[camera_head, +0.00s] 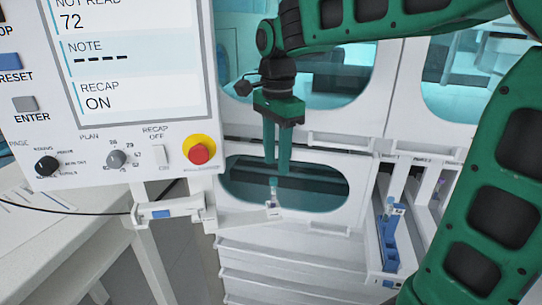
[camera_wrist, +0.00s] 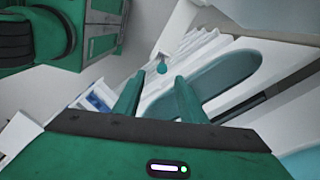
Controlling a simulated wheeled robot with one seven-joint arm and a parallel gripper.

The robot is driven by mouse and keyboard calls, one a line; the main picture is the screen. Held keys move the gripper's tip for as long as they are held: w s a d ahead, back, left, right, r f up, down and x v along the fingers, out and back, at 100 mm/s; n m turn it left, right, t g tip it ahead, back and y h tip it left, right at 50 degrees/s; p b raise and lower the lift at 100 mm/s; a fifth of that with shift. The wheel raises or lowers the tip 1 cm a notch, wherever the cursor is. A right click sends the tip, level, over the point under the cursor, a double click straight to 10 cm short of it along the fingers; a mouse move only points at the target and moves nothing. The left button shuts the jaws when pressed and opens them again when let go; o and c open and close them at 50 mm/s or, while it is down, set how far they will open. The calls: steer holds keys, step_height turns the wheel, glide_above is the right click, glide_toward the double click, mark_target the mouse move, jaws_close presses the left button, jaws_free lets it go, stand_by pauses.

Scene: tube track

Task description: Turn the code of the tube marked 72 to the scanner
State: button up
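My gripper (camera_head: 277,172) points down with its two green fingers apart, just above a small capped tube (camera_head: 273,188). A white unit with a blue window (camera_head: 162,213), perhaps the scanner, is at the left end of the ledge. The panel screen (camera_head: 135,60) reads "NOT READ 72", a dashed note and "RECAP ON".
A blue rack (camera_head: 388,245) holding at least one tube stands in a white lane at the right. The panel has a red stop button (camera_head: 198,154) on yellow. A white cabinet with tinted windows (camera_head: 335,200) is close behind my gripper. My green arm fills the right side.

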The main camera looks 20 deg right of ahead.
mark_target(273, 191)
steer(key=shift+w+a, duration=0.2)
steer(key=shift+a, duration=0.1)
steer(key=shift+f, duration=0.2)
step_height(273, 191, down, 10)
steer(key=shift+f, duration=0.1)
jaws_close()
steer(key=c, duration=0.9)
jaws_free()
steer(key=shift+r, duration=0.25)
